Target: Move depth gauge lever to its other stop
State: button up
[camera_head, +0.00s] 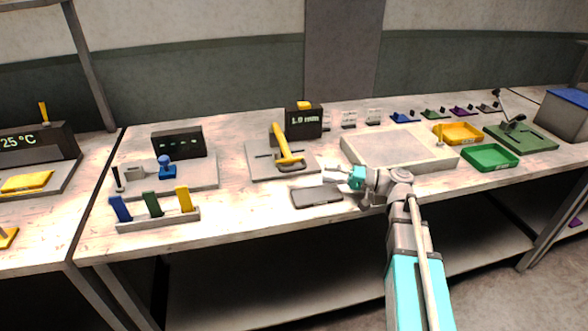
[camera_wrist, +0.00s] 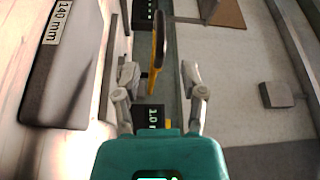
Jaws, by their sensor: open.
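The yellow lever (camera_head: 286,145) stands tilted on a grey plate (camera_head: 262,170) in the head view, in front of a dark display block (camera_head: 304,123) reading about 1.0 mm. A dark curved piece sits at its foot. My gripper (camera_head: 329,177) is just right of and in front of the lever's foot, apart from it. In the wrist view my gripper (camera_wrist: 160,82) is open, and the yellow lever (camera_wrist: 159,45) shows edge-on between its two fingers in the picture. I cannot tell whether it lies between them in depth.
A dark slab (camera_head: 316,196), labelled 140 mm in the wrist view (camera_wrist: 64,70), lies just below my gripper. A pale raised tray (camera_head: 398,150) is to the right. Yellow (camera_head: 458,134) and green (camera_head: 490,157) trays stand farther right. Blue, green and yellow upright pieces stand front left.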

aim_at(293, 169)
jog(key=shift+w+a+r+p, duration=0.1)
jog(key=shift+w+a, duration=0.05)
jog(key=shift+a, duration=1.55)
jog(key=shift+w+a+r+p, duration=0.15)
jog(key=shift+w+a, duration=0.05)
jog(key=shift+a, duration=1.45)
jog(key=shift+w+a+r+p, duration=0.1)
jog(key=shift+w+a, duration=0.05)
jog(key=shift+a, duration=1.55)
grip_shut()
